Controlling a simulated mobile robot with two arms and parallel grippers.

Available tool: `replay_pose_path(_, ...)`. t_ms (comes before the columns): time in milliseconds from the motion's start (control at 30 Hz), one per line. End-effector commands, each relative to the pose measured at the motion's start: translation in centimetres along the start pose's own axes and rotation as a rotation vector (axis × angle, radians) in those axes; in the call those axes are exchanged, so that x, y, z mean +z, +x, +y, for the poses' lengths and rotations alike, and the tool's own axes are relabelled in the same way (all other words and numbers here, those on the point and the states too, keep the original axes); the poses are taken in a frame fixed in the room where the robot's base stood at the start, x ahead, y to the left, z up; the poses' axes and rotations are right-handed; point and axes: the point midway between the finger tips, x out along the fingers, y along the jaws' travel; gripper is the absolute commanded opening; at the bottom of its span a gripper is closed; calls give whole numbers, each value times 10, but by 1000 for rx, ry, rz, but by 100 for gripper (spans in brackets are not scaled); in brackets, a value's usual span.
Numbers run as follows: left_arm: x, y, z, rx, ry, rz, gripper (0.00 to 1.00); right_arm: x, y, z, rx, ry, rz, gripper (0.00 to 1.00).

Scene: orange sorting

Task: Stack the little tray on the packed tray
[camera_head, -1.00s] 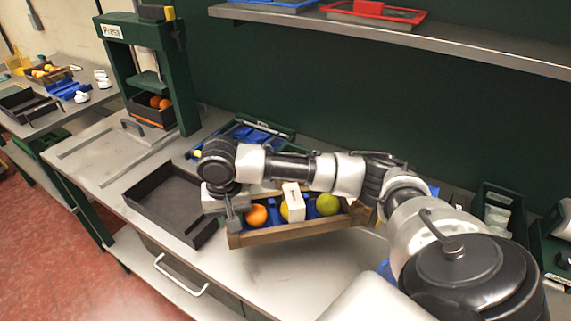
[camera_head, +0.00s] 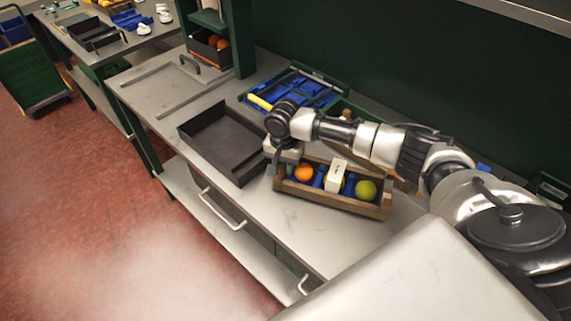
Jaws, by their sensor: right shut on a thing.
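A wooden tray (camera_head: 333,203) with blue inserts is on or just above the bench. It holds an orange (camera_head: 303,173), a green fruit (camera_head: 365,189) and a white box (camera_head: 336,176) between them, with a bit of yellow fruit beside the box. My right gripper (camera_head: 279,168) is at the tray's left end and shut on its edge; the fingertips are partly hidden. I cannot tell whether the tray touches the bench. Another wooden edge (camera_head: 403,184) shows behind it, mostly hidden by my right arm. My left gripper is out of view.
An empty black tray (camera_head: 232,147) lies on the bench just left of the wooden tray. A green tray with blue compartments (camera_head: 299,91) lies behind. A press (camera_head: 240,40) stands at the back left, with a dark bin of oranges (camera_head: 207,48). Drawer handles line the front.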

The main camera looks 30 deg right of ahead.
Motion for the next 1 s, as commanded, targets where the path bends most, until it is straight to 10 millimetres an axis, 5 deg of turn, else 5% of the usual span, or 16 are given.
replay_pose_path(467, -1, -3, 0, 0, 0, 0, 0, 0, 14, 0, 0, 1, 1, 0)
replay_pose_path(500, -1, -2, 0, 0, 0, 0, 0, 0, 15, 0, -1, 1, 1, 28)
replay_pose_path(633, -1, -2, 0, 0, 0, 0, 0, 0, 15, 0, -1, 0, 1, 48)
replay_pose_path(1000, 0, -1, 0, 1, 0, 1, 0, 0, 10, 0, -2, -1, 1, 51)
